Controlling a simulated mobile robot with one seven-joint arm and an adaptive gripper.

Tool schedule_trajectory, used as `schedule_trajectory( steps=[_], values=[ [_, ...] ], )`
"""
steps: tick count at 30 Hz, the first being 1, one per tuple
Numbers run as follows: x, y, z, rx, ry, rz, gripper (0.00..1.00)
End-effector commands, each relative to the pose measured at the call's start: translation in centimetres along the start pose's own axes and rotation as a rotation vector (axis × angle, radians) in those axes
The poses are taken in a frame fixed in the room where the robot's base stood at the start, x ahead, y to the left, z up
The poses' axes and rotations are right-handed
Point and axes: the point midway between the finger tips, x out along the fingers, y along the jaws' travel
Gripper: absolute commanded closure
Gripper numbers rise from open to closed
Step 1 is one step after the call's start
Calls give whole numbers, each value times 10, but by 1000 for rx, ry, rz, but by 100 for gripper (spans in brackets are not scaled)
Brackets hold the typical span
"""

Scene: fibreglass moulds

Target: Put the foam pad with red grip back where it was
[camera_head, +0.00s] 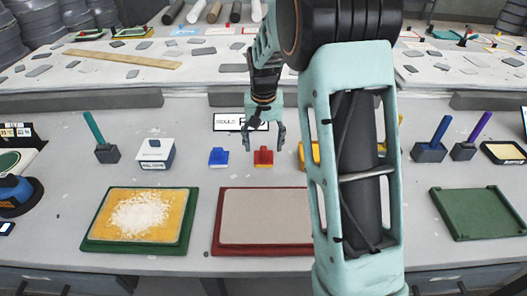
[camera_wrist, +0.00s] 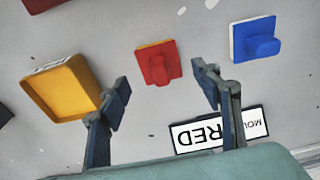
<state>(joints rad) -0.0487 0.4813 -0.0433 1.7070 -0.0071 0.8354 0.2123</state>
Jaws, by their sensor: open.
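The foam pad with red grip (camera_head: 263,158) stands on the grey bench, in front of a white sign (camera_head: 232,122). In the wrist view the pad (camera_wrist: 157,63) is a small red square with a raised red grip. My gripper (camera_head: 263,143) is open just above and behind the pad. In the wrist view the fingers of my gripper (camera_wrist: 163,84) are spread wide, with the pad beyond their tips and nothing between them. The sign (camera_wrist: 222,128) there reads RED in part, and a finger covers some of it.
A blue pad with grip (camera_head: 218,157) is left of the red one. A yellow box (camera_wrist: 62,88) is on the other side, mostly hidden by my arm in the head view. A red-framed mould (camera_head: 262,215) and a green-framed one (camera_head: 90,240) lie in front.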

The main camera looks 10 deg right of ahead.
Motion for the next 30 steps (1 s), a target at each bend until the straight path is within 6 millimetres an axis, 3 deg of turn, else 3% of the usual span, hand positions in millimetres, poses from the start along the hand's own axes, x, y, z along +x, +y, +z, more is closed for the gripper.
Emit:
schedule_trajectory(
  steps=[3,10,30],
  values=[
    [-29,0,-1,0,5,-1,41],
    [-63,0,0,0,2,0,41],
    [-79,3,-4,-24,19,18,41]
  ],
)
